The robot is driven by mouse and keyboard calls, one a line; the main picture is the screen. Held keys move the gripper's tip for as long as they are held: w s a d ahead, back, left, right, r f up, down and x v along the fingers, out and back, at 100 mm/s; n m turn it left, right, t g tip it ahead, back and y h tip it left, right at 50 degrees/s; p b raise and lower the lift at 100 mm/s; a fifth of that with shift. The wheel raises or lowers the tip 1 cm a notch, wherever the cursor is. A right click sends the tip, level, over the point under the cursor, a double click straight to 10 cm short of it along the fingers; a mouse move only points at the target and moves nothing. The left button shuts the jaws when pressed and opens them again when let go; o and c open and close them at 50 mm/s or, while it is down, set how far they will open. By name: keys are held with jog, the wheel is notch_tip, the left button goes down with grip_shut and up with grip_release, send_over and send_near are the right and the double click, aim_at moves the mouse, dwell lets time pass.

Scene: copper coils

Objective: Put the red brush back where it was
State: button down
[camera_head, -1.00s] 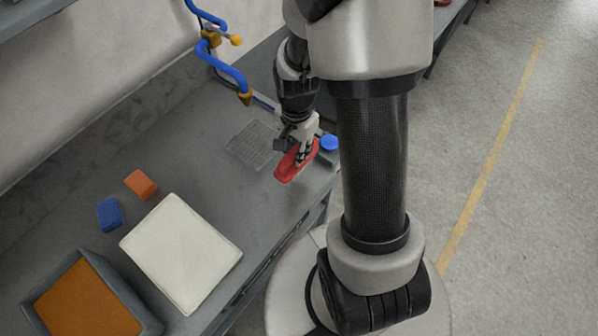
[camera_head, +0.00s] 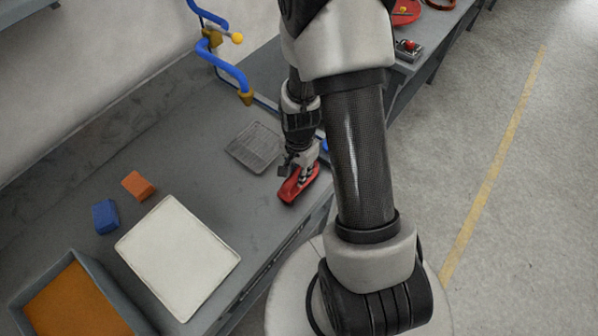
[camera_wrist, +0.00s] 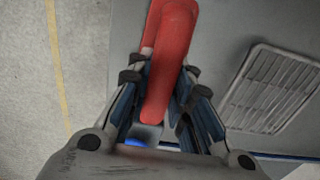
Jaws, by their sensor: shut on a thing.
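The red brush (camera_head: 299,186) is in my gripper (camera_head: 306,172), near the front edge of the grey bench (camera_head: 215,155). In the wrist view the red brush (camera_wrist: 170,55) runs lengthwise between the two fingers of my gripper (camera_wrist: 160,85), which are shut on it from both sides. Part of the brush is hidden by the fingers in the head view. I cannot tell whether its underside touches the bench or hangs just above it.
A slotted grate (camera_head: 255,147) lies left of my gripper. A blue round thing (camera_head: 324,145) is mostly hidden behind my arm. A white tray (camera_head: 178,257), orange block (camera_head: 138,186), blue block (camera_head: 105,217) and grey bin (camera_head: 130,296) stand further left. A blue pipe (camera_head: 235,75) rises behind.

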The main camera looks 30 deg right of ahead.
jog(key=shift+f, duration=0.2)
jog(key=c, duration=1.4)
grip_release()
jog(key=shift+c, duration=0.2)
jog(key=shift+r, duration=0.1)
jog(key=s+a+r+n+t+p, duration=0.1)
jog(key=a+r+n+p, duration=0.15)
jog(key=r, duration=0.95)
jog(key=s+a+r+n+t+p, duration=0.1)
jog(key=a+r+n, duration=0.15)
jog(key=r, duration=1.05)
jog(key=s+a+r+n+t, duration=0.2)
jog(key=s+a+r+n, duration=0.3)
jog(key=s+r+n, duration=0.4)
jog(key=shift+s+r+t, duration=0.3)
jog(key=shift+s, duration=0.9)
jog(key=shift+a, duration=0.1)
